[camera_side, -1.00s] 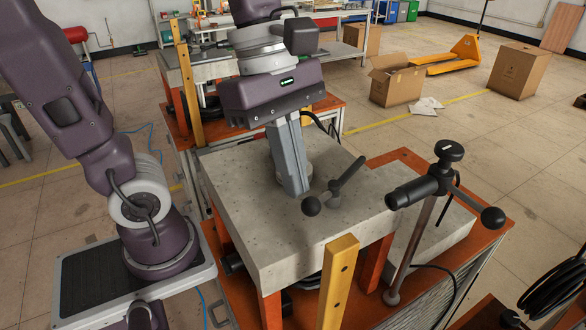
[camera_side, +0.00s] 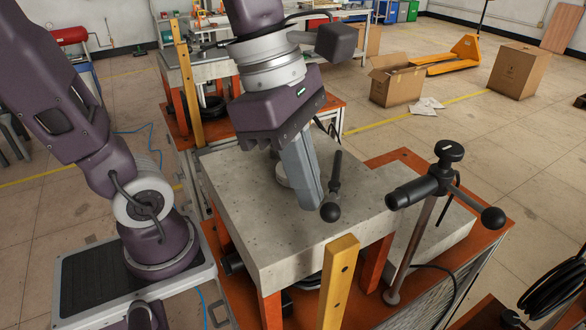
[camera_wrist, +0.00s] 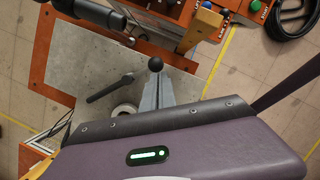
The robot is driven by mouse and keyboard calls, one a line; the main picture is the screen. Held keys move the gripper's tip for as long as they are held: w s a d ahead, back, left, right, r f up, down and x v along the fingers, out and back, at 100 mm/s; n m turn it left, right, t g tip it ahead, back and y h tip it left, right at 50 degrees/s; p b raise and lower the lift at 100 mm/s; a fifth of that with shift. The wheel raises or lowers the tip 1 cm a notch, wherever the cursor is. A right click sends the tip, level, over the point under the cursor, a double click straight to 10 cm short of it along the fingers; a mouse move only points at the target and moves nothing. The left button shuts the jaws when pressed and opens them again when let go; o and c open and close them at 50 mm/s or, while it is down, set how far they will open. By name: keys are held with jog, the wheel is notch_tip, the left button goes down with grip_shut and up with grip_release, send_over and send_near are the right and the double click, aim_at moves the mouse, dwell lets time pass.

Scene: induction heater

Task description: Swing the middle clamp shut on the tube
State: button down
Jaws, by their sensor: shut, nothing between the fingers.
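The middle clamp appears to be the dark lever with a black ball knob (camera_side: 331,212) on the pale concrete block (camera_side: 235,205). Its bar (camera_side: 337,172) rises from beside the knob in the side view. My gripper (camera_side: 315,203) is shut and empty, its grey fingers slanting down with their tips right beside the knob. In the wrist view the knob (camera_wrist: 155,64) sits just past my fingertips (camera_wrist: 156,78), with the bar (camera_wrist: 110,87) to the left. Whether they touch I cannot tell. A pale ring (camera_wrist: 124,109) lies left of my fingers. I cannot make out the tube for certain.
A steel post with a black clamp head (camera_side: 428,184) and ball-ended arm stands right of the block. A yellow wooden post (camera_side: 339,283) stands at the block's front. The block's left part is clear.

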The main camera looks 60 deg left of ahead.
aim_at(340, 212)
jog(key=shift+w+d, duration=0.4)
jog(key=shift+d, duration=0.2)
jog(key=shift+w+d, duration=0.35)
jog(key=shift+d, duration=0.25)
jog(key=shift+w+d, duration=0.45)
jog(key=shift+w, duration=0.15)
jog(key=shift+w, duration=0.1)
jog(key=s, duration=0.1)
jog(key=s+r, duration=0.2)
jog(key=s, duration=0.1)
jog(key=shift+s+a, duration=0.1)
jog(key=shift+a, duration=0.2)
notch_tip(340, 212, up, 8)
jog(key=s, duration=0.2)
jog(key=shift+s+a+r, duration=0.15)
jog(key=shift+s+a, duration=0.05)
jog(key=shift+s, duration=0.1)
